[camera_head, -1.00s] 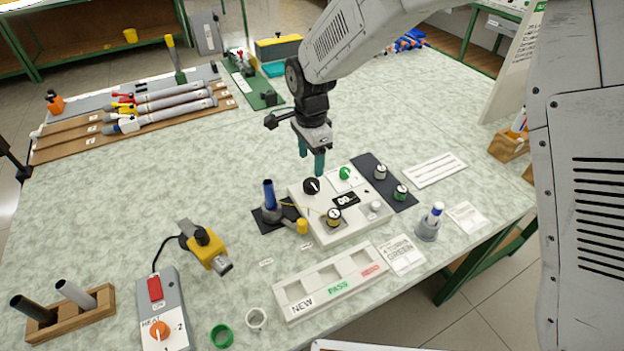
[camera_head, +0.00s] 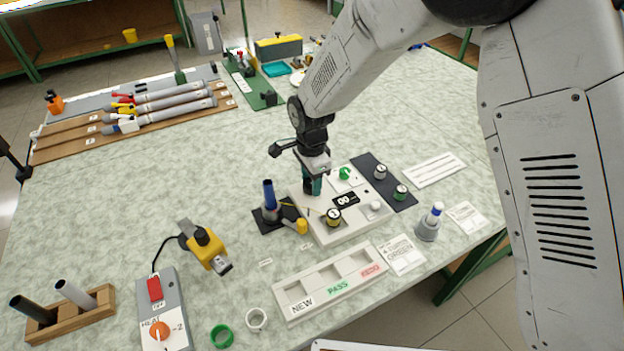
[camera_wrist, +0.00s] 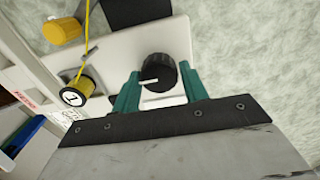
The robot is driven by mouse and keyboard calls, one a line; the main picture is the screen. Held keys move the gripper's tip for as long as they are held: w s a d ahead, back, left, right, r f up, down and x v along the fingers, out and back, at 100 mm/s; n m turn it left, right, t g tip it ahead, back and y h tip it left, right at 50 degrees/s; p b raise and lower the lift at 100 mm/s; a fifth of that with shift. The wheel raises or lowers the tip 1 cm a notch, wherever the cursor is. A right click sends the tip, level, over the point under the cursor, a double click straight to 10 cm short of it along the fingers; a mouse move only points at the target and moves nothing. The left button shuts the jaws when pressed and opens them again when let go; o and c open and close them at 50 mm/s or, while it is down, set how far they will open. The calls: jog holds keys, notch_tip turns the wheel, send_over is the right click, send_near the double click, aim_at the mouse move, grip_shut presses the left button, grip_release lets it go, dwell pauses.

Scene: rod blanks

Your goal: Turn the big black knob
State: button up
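The big black knob (camera_wrist: 158,72) stands on the white panel box (camera_head: 345,235). Its white pointer mark points left in the wrist view. My gripper (camera_head: 312,187) reaches down over the knob and hides most of it in the head view. In the wrist view the two green fingers of my gripper (camera_wrist: 160,78) stand one on each side of the knob. They look spread around it; firm contact cannot be made out.
A blue-topped rod in a stand (camera_head: 269,200) is close on the left.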

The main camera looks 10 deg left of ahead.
jog(key=c, duration=0.5)
